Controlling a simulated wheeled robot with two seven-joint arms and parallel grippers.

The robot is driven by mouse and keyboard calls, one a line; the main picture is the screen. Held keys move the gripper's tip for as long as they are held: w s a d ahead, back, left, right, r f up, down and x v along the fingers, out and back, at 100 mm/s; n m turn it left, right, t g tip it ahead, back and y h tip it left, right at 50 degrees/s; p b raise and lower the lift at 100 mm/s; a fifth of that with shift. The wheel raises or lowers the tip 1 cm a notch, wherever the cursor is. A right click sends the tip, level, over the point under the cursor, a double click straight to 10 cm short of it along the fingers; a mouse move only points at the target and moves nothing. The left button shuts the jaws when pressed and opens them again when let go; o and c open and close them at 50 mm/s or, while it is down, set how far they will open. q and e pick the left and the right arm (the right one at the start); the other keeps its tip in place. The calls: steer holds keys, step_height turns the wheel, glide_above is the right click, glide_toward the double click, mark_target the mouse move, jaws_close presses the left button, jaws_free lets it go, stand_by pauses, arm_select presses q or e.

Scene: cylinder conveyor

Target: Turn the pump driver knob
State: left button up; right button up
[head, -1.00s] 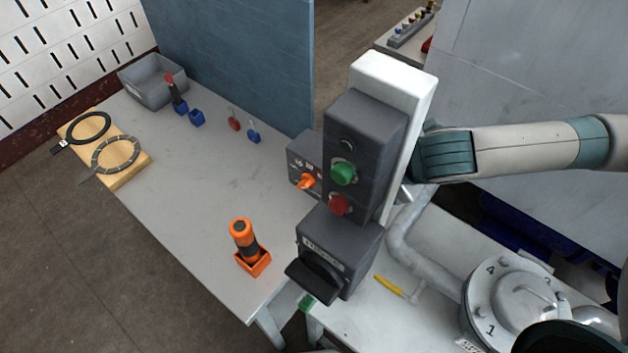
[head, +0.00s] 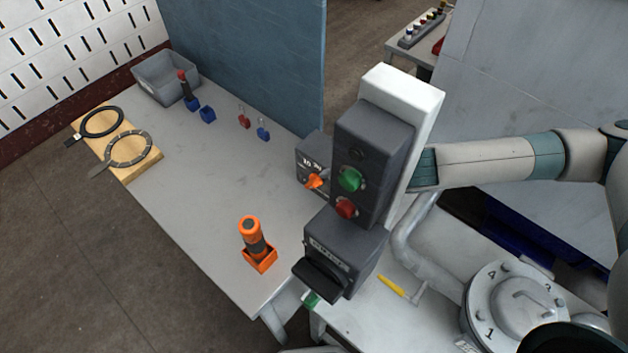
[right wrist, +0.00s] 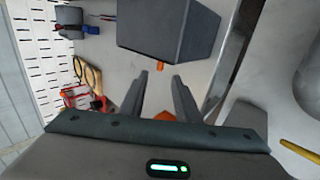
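A dark control box (head: 312,152) with an orange knob (head: 315,181) stands on the table, partly behind a taller panel. I cannot tell from the lettering which is the pump driver knob. My right arm reaches in from the right, and its gripper is mostly hidden behind the panel in the head view. In the right wrist view my right gripper (right wrist: 160,75) is open and empty, its fingertips just short of a dark box (right wrist: 170,25) with a small orange part (right wrist: 160,67). My left gripper is out of view.
The tall panel (head: 408,88) with a green button (head: 350,179) and red button (head: 346,208) stands beside my right arm. An orange-handled tool (head: 250,235) stands in a holder. A pipe (head: 410,235) and metal vessel (head: 515,300) are at right. The table's left middle is clear.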

mark_target(316, 184)
steer(key=p+x, duration=0.2)
steer(key=x, duration=0.8)
steer(key=shift+p, duration=0.35)
jaws_close()
